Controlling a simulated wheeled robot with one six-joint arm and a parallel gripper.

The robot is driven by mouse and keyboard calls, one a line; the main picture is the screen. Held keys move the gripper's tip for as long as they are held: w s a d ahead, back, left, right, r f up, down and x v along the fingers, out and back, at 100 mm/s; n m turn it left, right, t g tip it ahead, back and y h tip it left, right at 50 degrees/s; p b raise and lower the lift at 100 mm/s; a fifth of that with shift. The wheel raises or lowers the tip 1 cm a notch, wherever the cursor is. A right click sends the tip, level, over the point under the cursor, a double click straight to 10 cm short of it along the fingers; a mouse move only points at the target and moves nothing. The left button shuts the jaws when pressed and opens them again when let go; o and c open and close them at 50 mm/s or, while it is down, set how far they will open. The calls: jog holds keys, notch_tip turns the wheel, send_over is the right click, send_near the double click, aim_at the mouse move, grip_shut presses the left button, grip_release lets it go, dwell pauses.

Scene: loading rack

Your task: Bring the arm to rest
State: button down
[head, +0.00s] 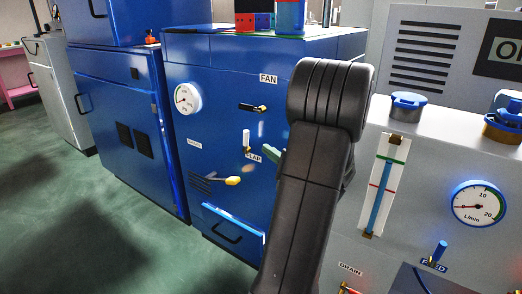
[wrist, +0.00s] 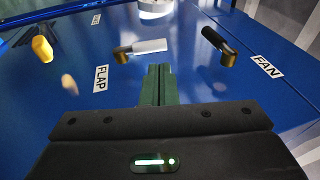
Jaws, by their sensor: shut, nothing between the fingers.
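My gripper (wrist: 157,88) shows in the wrist view with its green fingers together and nothing between them. It points at the blue cabinet front (head: 215,140), close to the white-handled lever (wrist: 148,46) by the FLAP label. In the head view my dark arm stands in front of the cabinet's right part, and a bit of the green gripper (head: 272,153) shows left of it. Whether the fingers touch the panel or lever I cannot tell.
The black FAN lever (wrist: 219,42) and a yellow lever (wrist: 42,48) stick out on either side. A gauge (head: 188,98) and an ajar-looking lower panel (head: 233,232) are on the cabinet. A grey machine (head: 430,150) stands right. Green floor (head: 110,220) is clear at left.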

jog(key=r+v, duration=0.1)
jog(key=v, duration=0.6)
jog(key=shift+p, duration=0.45)
jog(key=shift+f, duration=0.15)
